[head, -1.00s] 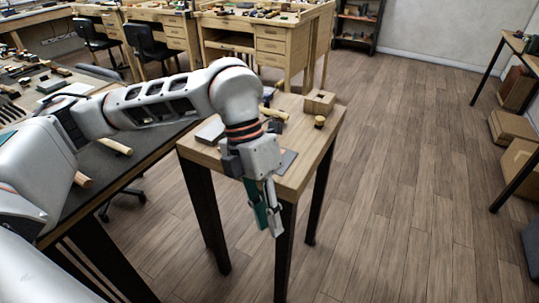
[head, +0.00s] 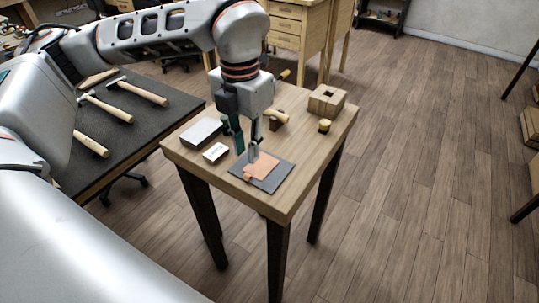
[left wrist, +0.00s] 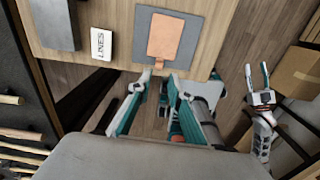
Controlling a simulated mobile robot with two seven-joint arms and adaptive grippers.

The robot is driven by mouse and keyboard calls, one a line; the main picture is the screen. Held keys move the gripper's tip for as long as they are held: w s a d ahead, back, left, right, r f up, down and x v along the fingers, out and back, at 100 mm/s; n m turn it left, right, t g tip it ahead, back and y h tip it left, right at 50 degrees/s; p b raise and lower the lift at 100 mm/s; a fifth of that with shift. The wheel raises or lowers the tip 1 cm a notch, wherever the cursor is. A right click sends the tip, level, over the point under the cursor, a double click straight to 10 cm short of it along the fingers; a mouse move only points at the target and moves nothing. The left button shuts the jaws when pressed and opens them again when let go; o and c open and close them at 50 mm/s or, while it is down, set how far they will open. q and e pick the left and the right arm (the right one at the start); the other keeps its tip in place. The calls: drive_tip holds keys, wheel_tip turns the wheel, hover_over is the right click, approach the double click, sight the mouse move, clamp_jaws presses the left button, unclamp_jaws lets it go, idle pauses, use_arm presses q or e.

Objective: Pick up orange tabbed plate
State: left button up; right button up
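The orange tabbed plate (head: 262,166) lies flat on a dark grey mat (head: 274,182) at the front of the small wooden table. In the left wrist view my left gripper (left wrist: 158,76) is open and empty, fingertips just below the tab end. My right gripper (left wrist: 257,69) shows at the right of that view, open and empty, away from the table.
A dark bench (head: 125,120) with hammers stands at left.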

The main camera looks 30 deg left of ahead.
sight(249, 175)
use_arm(q)
drive_tip(key=shift+s+f, duration=0.2)
drive_tip(key=shift+f, duration=0.2)
drive_tip(key=f, duration=0.6)
drive_tip(key=shift+w+a+f, duration=0.1)
drive_tip(key=shift+w+f, duration=0.2)
drive_tip(key=shift+w, duration=0.05)
clamp_jaws()
